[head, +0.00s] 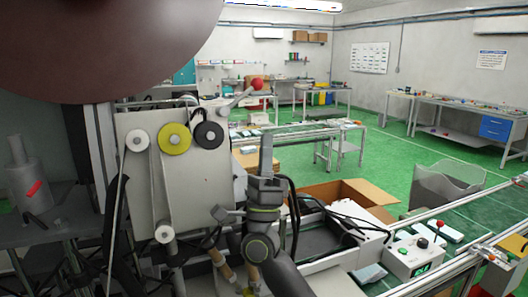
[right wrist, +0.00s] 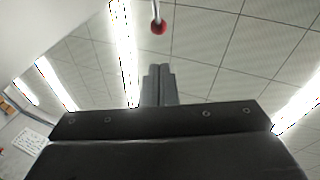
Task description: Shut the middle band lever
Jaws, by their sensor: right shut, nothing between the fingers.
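A lever with a red ball knob (head: 257,84) on a grey rod sticks up to the right from the top of the band machine (head: 135,200). I take it for the band lever; I cannot tell whether it is the middle one. The knob also shows in the right wrist view (right wrist: 158,27), beyond the fingertips and apart from them. My right gripper (head: 266,138) points upward, shut and empty, below the knob in the head view. Its fingers are together in the right wrist view (right wrist: 158,70). My left gripper is not in view.
A large dark brown rounded shape (head: 100,40) blocks the upper left of the head view. The machine's front carries white, yellow (head: 174,139) and black rollers. An open cardboard box (head: 350,195) and a white control box (head: 416,258) stand right of my right arm.

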